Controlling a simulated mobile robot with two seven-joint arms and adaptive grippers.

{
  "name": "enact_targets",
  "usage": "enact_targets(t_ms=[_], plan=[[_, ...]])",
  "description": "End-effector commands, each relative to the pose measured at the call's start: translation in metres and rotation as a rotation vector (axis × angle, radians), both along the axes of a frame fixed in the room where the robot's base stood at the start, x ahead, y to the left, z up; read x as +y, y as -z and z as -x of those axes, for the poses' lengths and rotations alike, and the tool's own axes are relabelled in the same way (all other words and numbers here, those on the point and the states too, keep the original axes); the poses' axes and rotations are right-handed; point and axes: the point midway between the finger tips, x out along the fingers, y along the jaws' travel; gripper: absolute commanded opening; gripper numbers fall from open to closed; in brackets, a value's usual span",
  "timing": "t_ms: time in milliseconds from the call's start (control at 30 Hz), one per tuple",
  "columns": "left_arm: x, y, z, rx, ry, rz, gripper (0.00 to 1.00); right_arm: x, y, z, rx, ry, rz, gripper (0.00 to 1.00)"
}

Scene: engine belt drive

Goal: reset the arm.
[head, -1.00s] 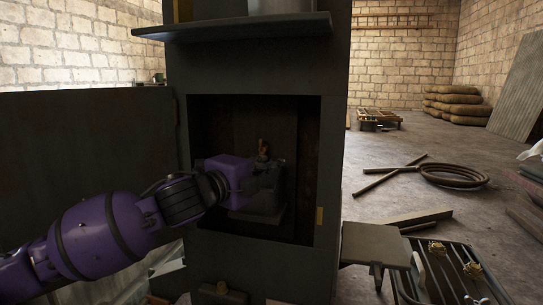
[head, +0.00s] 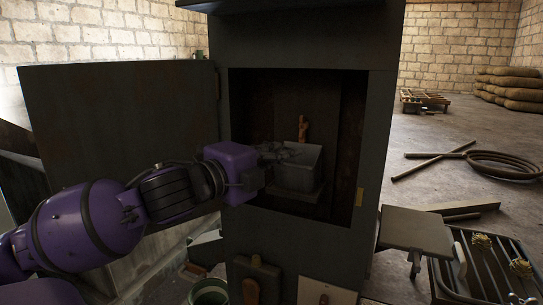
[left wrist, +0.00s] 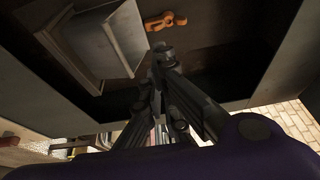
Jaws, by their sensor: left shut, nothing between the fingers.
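My left gripper (head: 278,153) reaches from the left into the opening of a dark metal cabinet (head: 300,238). Its fingers are shut and empty, just left of a grey box (head: 300,172) inside the recess. A small orange-brown piece (head: 303,128) stands behind the box and also shows in the left wrist view (left wrist: 165,20). My right gripper is not in view.
The cabinet door (head: 115,125) stands open to the left, behind my left arm. Right of the cabinet are a small grey stand (head: 415,230) and a slatted rack (head: 485,268). A coiled hose (head: 505,165) lies on the floor farther back.

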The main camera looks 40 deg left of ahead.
Motion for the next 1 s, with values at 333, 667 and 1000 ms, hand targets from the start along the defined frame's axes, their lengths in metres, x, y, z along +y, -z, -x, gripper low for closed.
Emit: enact_targets(t_ms=[333, 667, 1000], plan=[[0.002, -0.002, 0.027, -0.004, 0.001, -0.003, 0.0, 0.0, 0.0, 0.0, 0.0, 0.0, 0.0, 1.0], [0.014, 0.005, 0.019, -0.004, -0.005, 0.109, 0.0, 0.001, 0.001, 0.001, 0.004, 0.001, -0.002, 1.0], [0.1, 0.224, 0.052, 0.244, -0.247, 0.587, 0.0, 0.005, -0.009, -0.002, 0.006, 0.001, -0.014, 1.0]])
